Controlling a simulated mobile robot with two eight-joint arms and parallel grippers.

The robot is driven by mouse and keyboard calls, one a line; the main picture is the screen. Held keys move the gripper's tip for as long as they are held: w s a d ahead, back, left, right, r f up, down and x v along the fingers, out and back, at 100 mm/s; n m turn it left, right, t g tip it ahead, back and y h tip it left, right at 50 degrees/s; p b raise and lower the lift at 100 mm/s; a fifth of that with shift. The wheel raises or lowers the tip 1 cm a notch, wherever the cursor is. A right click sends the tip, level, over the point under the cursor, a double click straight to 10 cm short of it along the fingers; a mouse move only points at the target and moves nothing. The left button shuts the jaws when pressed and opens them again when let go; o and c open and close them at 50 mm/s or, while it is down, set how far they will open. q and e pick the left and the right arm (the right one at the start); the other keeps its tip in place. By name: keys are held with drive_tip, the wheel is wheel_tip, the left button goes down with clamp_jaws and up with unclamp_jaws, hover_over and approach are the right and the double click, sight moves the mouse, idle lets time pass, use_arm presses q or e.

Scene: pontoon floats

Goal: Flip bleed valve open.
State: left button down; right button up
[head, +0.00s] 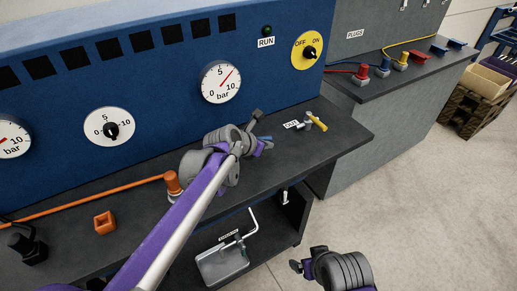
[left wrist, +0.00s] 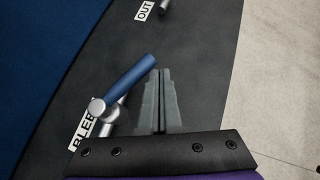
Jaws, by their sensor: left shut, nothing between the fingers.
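The bleed valve is a silver body (left wrist: 103,112) with a blue lever (left wrist: 130,77) that slants up and right in the left wrist view. A partly covered BLEED label (left wrist: 82,135) lies beside it. In the head view only a bit of the blue lever (head: 265,139) shows past my left gripper (head: 260,148). In the left wrist view the left gripper (left wrist: 161,75) has its fingers together and empty, just right of the lever. I cannot tell whether they touch it. My right gripper (head: 297,266) hangs low in front of the bench, its fingers unclear.
The OUT valve with a yellow lever (head: 316,121) stands right of the bleed valve, near the bench edge. An orange hose fitting (head: 173,184) and an orange block (head: 104,223) sit left. The blue panel (head: 150,75) with gauges rises behind. A tray (head: 222,264) lies below.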

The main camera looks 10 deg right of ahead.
sight(269, 138)
use_arm(q)
drive_tip(key=shift+w+d, duration=0.25)
drive_tip(key=shift+w, duration=0.45)
drive_tip(key=shift+w+d, duration=0.25)
drive_tip(key=shift+w, duration=0.45)
